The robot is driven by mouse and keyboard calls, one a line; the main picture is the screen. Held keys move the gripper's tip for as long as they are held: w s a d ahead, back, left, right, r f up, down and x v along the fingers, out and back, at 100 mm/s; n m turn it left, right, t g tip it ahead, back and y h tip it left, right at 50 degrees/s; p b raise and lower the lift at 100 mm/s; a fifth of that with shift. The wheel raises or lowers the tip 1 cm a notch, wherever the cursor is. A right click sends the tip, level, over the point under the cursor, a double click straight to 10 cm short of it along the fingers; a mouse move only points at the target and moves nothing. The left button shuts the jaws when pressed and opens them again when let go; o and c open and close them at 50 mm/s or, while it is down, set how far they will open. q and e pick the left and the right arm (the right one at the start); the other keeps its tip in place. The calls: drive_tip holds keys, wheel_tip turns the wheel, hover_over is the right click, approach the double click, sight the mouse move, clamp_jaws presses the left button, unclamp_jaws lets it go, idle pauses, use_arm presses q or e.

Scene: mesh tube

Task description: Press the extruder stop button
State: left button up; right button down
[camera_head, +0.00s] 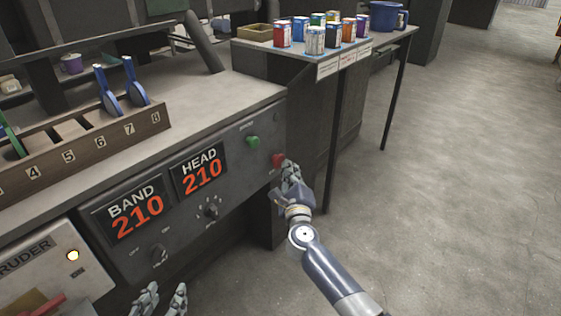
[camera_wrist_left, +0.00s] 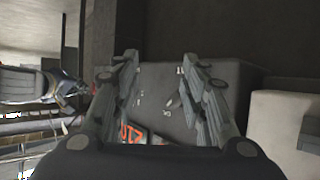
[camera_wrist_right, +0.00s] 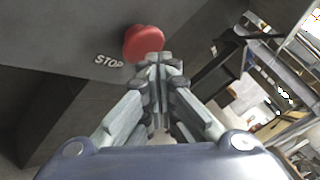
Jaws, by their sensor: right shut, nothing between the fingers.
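The red stop button (camera_head: 278,160) is at the right end of the grey control panel (camera_head: 232,150). In the right wrist view the red mushroom button (camera_wrist_right: 143,42) has the label STOP beside it. My right gripper (camera_head: 288,168) is at the button, fingers shut with nothing between them. In the right wrist view its fingertips (camera_wrist_right: 156,60) overlap the button's lower right edge; I cannot tell if they touch it. My left gripper (camera_head: 160,297) is low at the bottom of the head view. Its fingers are spread and empty in the left wrist view (camera_wrist_left: 160,70).
A green button (camera_head: 253,142) sits left of and above the red one. BAND and HEAD displays (camera_head: 201,170) read 210. A wooden lever rack (camera_head: 85,150) stands on the bench at left. A table (camera_head: 330,62) with several cans is behind. The floor at right is clear.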

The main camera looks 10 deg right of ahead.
use_arm(q)
drive_tip(key=shift+s+a+f+g, duration=0.4)
drive_tip(key=shift+s+f+g, duration=0.1)
drive_tip(key=shift+f, duration=0.2)
use_arm(e)
drive_tip(key=shift+s+d, duration=0.25)
drive_tip(key=shift+s, duration=0.05)
use_arm(q)
drive_tip(key=s+a+f+g+y+p, duration=0.1)
drive_tip(key=s+a+f+g+p, duration=0.1)
drive_tip(key=s+f+g, duration=0.3)
drive_tip(key=s+a+f, duration=0.1)
drive_tip(key=s, duration=0.3)
drive_tip(key=shift+g+y, duration=0.4)
use_arm(e)
drive_tip(key=s+d, duration=0.1)
drive_tip(key=s, duration=0.1)
drive_tip(key=s+d, duration=0.2)
use_arm(q)
drive_tip(key=shift+f, duration=0.1)
